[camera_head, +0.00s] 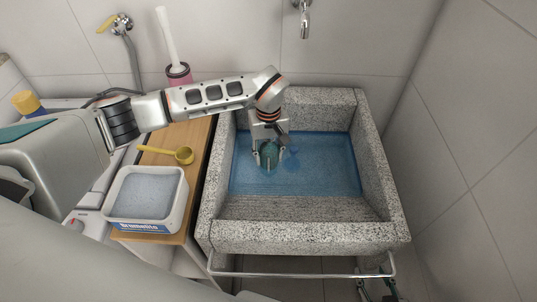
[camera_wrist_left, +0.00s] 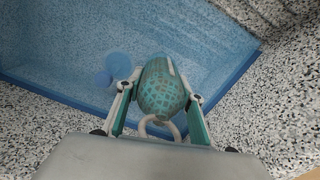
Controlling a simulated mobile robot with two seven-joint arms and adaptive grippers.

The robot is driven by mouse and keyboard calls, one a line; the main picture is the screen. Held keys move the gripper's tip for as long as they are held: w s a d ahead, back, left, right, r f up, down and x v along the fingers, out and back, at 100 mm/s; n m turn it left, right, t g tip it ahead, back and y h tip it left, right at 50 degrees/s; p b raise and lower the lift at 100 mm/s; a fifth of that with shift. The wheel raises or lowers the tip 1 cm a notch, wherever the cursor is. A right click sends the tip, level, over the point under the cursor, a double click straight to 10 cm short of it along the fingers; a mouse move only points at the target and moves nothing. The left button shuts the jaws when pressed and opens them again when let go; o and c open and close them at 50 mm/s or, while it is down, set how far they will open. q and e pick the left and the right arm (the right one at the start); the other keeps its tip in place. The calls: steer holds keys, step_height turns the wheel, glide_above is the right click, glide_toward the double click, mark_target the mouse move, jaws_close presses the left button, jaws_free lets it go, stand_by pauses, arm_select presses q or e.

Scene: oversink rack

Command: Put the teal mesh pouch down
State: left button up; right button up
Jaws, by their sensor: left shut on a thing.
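The teal mesh pouch (camera_wrist_left: 162,92) is egg-shaped, with a pale ring at its near end in the left wrist view. My left gripper (camera_wrist_left: 160,100) is shut on it, one finger on each side. In the head view, the left gripper (camera_head: 268,156) reaches down into the speckled stone sink (camera_head: 305,238), and the teal pouch (camera_head: 270,150) shows between its fingers, partly hidden. The pouch is over the blue water (camera_head: 325,165); I cannot tell whether it touches it. My right gripper (camera_head: 377,290) is at the bottom edge, below the sink front, its fingers apart.
A white tub (camera_head: 145,222) of pale powder and a yellow scoop (camera_head: 183,155) are on the wooden board (camera_head: 192,190) left of the sink. A metal rail (camera_head: 300,275) runs along the sink front. A tap (camera_head: 303,15) hangs above. Tiled walls stand behind and right.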

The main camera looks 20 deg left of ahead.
arm_select(q)
steer(key=shift+f, duration=0.5)
steer(key=shift+f, duration=0.1)
steer(key=o, duration=1.2)
step_height(320, 180, up, 13)
steer(key=shift+r, duration=0.15)
